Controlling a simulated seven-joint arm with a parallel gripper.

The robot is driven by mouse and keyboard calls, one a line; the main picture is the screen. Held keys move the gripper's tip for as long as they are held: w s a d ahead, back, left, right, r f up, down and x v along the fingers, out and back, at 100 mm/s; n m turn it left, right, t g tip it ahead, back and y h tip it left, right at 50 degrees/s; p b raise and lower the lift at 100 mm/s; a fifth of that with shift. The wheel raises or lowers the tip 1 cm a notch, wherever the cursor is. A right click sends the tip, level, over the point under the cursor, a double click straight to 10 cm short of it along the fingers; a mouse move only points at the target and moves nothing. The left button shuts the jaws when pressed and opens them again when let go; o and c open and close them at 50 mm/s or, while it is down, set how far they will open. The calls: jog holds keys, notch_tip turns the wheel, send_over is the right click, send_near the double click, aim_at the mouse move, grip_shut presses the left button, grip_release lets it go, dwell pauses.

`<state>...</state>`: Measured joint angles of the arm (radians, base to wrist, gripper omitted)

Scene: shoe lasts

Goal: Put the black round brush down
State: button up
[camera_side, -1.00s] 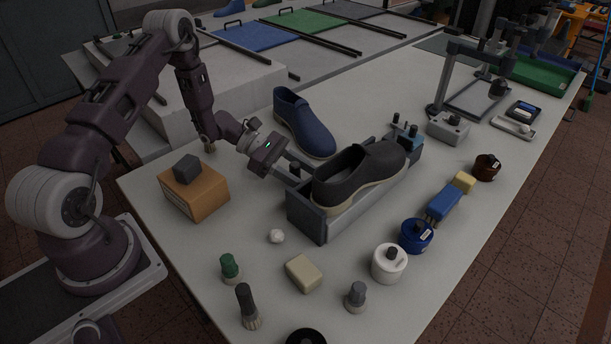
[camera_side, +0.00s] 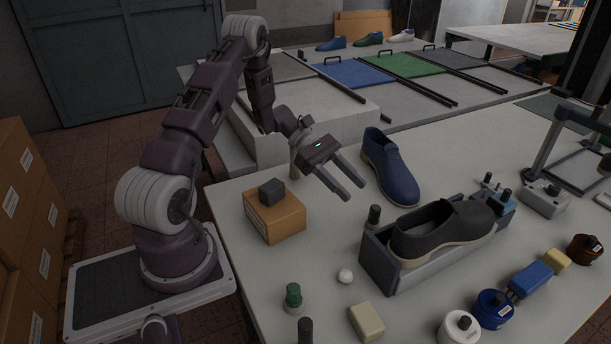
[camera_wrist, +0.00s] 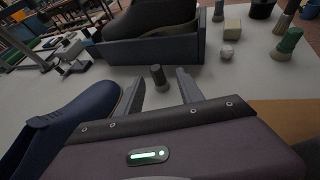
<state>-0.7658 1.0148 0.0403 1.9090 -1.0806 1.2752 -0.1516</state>
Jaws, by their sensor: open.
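The dark shoe (camera_side: 440,230) lies in the shoe holder (camera_side: 385,268). A blue shoe (camera_side: 391,168) stands behind it. A cardboard box (camera_side: 274,218) with a dark block sits left. A white ball (camera_side: 345,276), green-topped brush (camera_side: 293,297) and cream block (camera_side: 366,321) lie in front.

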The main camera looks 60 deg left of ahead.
jog(key=s+d+r+m+g+y, duration=0.2)
jog(key=s+d+r+m+y, duration=0.1)
jog(key=s+d+r+m, duration=0.4)
jog(key=s+d+r+m+g+y, duration=0.3)
jog(key=d+r+m, duration=0.2)
jog(key=r, duration=0.3)
jog(key=s+r+m+t+y, duration=0.2)
jog(key=s+m+t+y, duration=0.1)
jog(key=s, duration=0.4)
jog(key=s+r+m+t+y, duration=0.2)
jog(key=s+r+m+y, duration=0.1)
jog(key=s+m, duration=0.3)
jog(key=shift+s+d+r+m+t, duration=0.2)
jog(key=shift+s+d+m+t, duration=0.1)
jog(key=shift+s+d+t, duration=0.15)
